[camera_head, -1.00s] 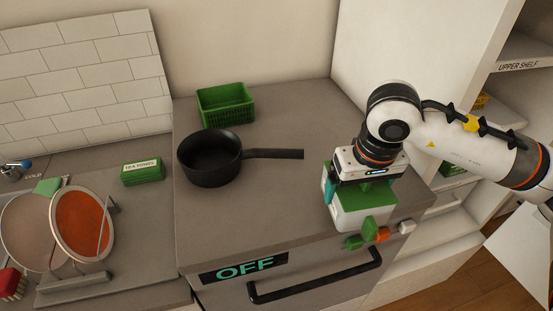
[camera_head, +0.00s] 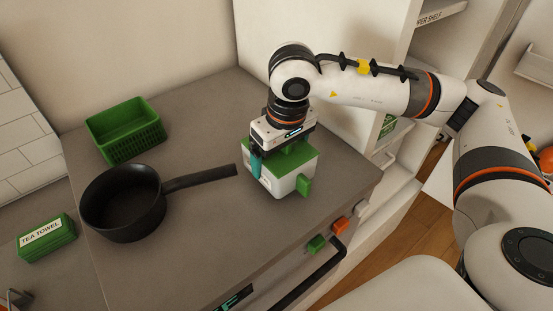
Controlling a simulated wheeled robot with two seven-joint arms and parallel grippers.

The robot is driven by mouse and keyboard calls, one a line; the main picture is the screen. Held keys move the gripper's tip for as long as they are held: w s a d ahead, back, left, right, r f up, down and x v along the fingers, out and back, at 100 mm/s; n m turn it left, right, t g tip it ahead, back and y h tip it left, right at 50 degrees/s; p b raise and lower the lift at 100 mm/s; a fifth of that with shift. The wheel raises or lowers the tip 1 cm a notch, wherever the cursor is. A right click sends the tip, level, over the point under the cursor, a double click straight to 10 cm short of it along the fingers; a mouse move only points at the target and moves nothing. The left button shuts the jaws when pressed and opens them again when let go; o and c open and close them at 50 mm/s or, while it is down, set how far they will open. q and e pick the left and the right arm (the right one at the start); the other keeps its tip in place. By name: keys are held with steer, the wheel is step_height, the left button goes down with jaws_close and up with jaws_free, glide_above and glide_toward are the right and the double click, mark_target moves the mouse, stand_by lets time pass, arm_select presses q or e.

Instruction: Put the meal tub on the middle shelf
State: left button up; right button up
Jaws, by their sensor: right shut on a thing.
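The meal tub, a white box (camera_head: 268,182) with a green lid and a green tab on its front, is over the grey counter near its right side. My right gripper (camera_head: 275,152) points down from above and is shut on the tub; one teal finger shows at the tub's left side. I cannot tell whether the tub's base touches the counter. The white shelf unit stands at the right, with its upper shelf (camera_head: 440,18) labelled at the top. My right arm hides much of the unit, and I cannot make out the middle shelf clearly. My left gripper is out of view.
A black pan (camera_head: 122,205) lies left of the tub, its handle reaching towards it. A green basket (camera_head: 125,130) stands behind the pan. Green tea towels (camera_head: 46,238) lie at left. Green and orange knobs (camera_head: 340,227) line the front edge. The shelf unit's white side wall (camera_head: 325,60) rises behind.

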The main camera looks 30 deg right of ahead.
step_height(320, 180, down, 2)
steer(key=shift+f, duration=0.3)
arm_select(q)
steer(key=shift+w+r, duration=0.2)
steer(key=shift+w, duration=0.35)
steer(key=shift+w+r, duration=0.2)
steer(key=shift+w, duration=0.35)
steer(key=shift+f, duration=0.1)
arm_select(e)
steer(key=shift+f, duration=0.2)
steer(key=o, duration=1)
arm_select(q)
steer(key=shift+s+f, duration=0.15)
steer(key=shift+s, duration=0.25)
arm_select(e)
steer(key=shift+r, duration=0.1)
